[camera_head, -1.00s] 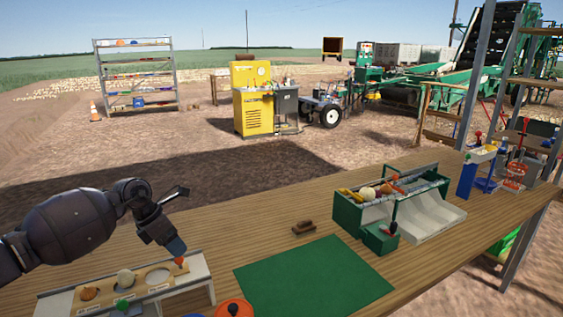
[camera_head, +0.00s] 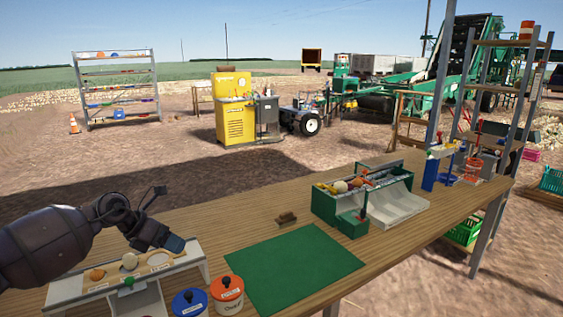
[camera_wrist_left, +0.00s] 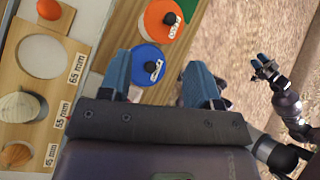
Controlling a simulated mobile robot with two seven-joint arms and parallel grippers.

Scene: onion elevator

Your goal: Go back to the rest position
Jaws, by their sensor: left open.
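My left gripper (camera_head: 172,243) hangs over the right end of the sizing board (camera_head: 70,287) in the head view. In the left wrist view its two blue fingers (camera_wrist_left: 158,85) are apart with nothing held between them. The board also shows in that view, with an empty round hole (camera_wrist_left: 42,62), a pale onion (camera_wrist_left: 22,107), an orange-brown onion (camera_wrist_left: 16,155) and a red-orange ball (camera_wrist_left: 48,10). My right gripper (camera_wrist_left: 262,66) shows small at the right of the wrist view, over the dirt; its jaw state is unclear. It is outside the head view.
A blue-lidded pot (camera_head: 188,302) and an orange-lidded pot (camera_head: 227,290) stand beside the board. A green mat (camera_head: 290,267), a brown brush-like block (camera_head: 287,218) and a green sorting machine model (camera_head: 353,226) are on the table (camera_head: 240,225). A shelf frame stands at the right.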

